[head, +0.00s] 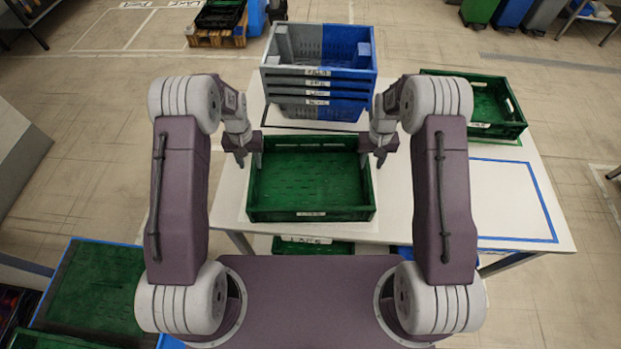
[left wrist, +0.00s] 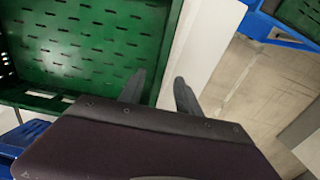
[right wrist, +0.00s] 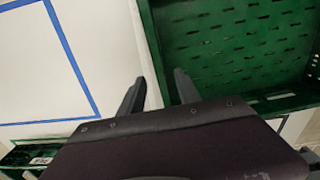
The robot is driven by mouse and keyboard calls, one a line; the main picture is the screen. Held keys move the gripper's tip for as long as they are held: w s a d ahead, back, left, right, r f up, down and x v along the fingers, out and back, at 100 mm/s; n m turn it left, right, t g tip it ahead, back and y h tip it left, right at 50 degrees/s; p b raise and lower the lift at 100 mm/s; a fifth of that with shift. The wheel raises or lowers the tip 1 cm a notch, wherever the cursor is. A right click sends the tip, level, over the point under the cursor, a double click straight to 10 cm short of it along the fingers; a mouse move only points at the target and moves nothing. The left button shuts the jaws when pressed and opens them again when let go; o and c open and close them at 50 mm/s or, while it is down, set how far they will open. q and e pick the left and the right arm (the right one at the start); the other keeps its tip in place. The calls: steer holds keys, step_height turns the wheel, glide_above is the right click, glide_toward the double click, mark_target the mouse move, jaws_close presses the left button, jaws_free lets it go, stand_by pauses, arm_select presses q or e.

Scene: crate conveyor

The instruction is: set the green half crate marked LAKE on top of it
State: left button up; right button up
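A shallow green crate (head: 311,214) lies on the white table between my grippers, empty, open side up. Its front label is too small to read surely. My left gripper (head: 249,161) is open at its left wall; in the left wrist view the fingers (left wrist: 158,84) lie either side of that wall (left wrist: 168,50). My right gripper (head: 372,161) is open at the right wall; in the right wrist view its fingers (right wrist: 159,80) straddle the wall (right wrist: 152,45). I cannot tell how far the fingertips reach down. Another green crate (head: 483,128) lies at the table's right back.
A stack of grey-and-blue crates (head: 318,86) stands behind the middle crate. A blue-outlined area (head: 512,200) at the table's right is empty. Below the table's front edge shows another labelled green crate (head: 312,246). More green crates (head: 95,290) are low at left.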

arm_select(q)
step_height(320, 180, down, 9)
arm_select(e)
step_height(320, 180, down, 9)
steer(key=shift+r, duration=0.1)
arm_select(q)
jaws_close()
arm_select(e)
jaws_close()
stand_by(1.0)
